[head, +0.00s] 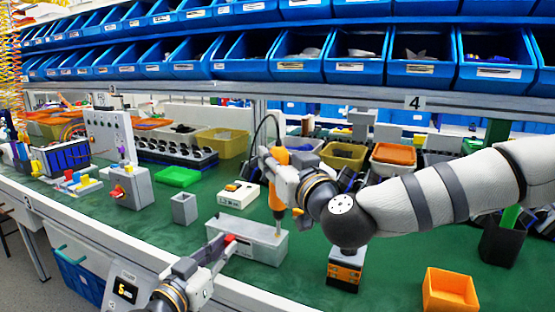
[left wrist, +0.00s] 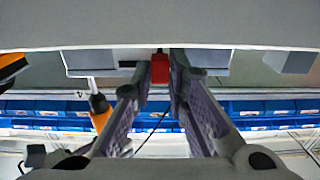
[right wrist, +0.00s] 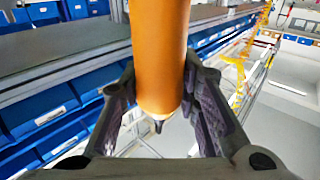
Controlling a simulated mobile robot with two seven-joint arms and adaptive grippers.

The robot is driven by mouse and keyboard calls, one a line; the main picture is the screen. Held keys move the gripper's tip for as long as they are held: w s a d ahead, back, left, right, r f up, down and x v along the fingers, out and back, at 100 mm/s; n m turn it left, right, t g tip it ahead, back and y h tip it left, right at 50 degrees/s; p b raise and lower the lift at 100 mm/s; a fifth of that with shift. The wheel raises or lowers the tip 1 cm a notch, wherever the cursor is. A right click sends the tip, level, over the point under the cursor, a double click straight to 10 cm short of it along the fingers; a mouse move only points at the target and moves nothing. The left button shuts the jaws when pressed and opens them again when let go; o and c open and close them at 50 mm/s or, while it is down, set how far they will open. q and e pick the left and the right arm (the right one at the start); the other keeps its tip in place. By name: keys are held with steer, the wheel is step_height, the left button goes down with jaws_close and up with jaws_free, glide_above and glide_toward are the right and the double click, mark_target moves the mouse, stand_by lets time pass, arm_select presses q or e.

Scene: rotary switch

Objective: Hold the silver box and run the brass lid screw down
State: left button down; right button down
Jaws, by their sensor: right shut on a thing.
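The silver box (head: 262,243) sits on the green bench mat and shows close up in the left wrist view (left wrist: 100,60). A small red part (left wrist: 160,68) is at its near side. My left gripper (head: 229,246) is at this side, its fingers apart on either side of the red part. My right gripper (head: 279,175) is shut on an orange screwdriver (head: 278,194), which also shows in the right wrist view (right wrist: 160,50). The driver is near upright with its tip down at the box's top. The brass screw cannot be made out.
An orange-and-black block (head: 345,270) stands right of the box, an orange bin (head: 449,291) farther right. A small grey open box (head: 184,209) and a cream device (head: 239,194) stand to the left and behind. Blue bins line the shelf above.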

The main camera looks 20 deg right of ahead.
steer(key=shift+f, duration=0.1)
steer(key=shift+r, duration=2.4)
arm_select(q)
steer(key=c, duration=1.5)
jaws_free()
